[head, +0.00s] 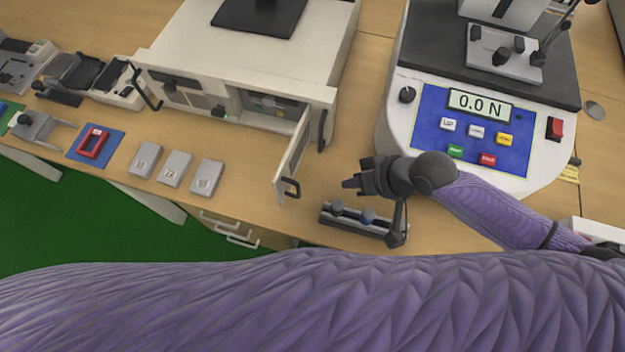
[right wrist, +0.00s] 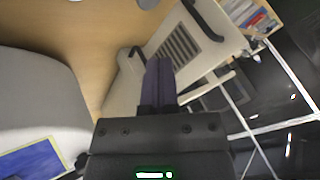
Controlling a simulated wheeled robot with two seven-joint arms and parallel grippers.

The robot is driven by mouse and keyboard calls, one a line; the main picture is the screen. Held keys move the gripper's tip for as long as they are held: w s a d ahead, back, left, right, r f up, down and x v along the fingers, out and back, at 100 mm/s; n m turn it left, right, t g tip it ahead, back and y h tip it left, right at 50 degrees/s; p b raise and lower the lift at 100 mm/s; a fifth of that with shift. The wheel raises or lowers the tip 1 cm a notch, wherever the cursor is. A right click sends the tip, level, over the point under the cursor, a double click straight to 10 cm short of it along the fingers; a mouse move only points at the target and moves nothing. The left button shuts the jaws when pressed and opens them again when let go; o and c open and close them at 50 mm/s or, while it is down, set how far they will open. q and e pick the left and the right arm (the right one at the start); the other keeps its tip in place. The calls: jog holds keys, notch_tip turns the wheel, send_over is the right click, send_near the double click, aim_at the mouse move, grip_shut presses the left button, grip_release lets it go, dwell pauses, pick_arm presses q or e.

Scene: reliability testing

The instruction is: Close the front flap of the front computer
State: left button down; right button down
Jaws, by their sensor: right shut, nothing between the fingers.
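The front computer (head: 180,104) is a white case on the table at the upper middle of the head view. Its front flap (head: 293,150) is a vented white panel with a dark handle. The flap stands open, swung out from the right part of the case front, so the bay behind it shows. My right gripper (head: 349,184) is shut and empty, to the right of the flap, with its fingertips towards it and a gap in the head view. In the right wrist view the flap (right wrist: 180,45) shows beyond the shut fingers (right wrist: 158,63). My left gripper is not in view.
A force tester with a blue panel (head: 430,139) stands at the right. A dark holder (head: 362,222) with small knobs lies just below my right gripper. Several grey blocks (head: 175,169) and a red part (head: 93,143) on a blue mat lie at the left.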

jog(key=w+a+f+b, duration=0.1)
jog(key=a+f+b, duration=0.1)
jog(key=a+f, duration=0.3)
jog(key=a, duration=0.2)
jog(key=shift+a+f, duration=0.3)
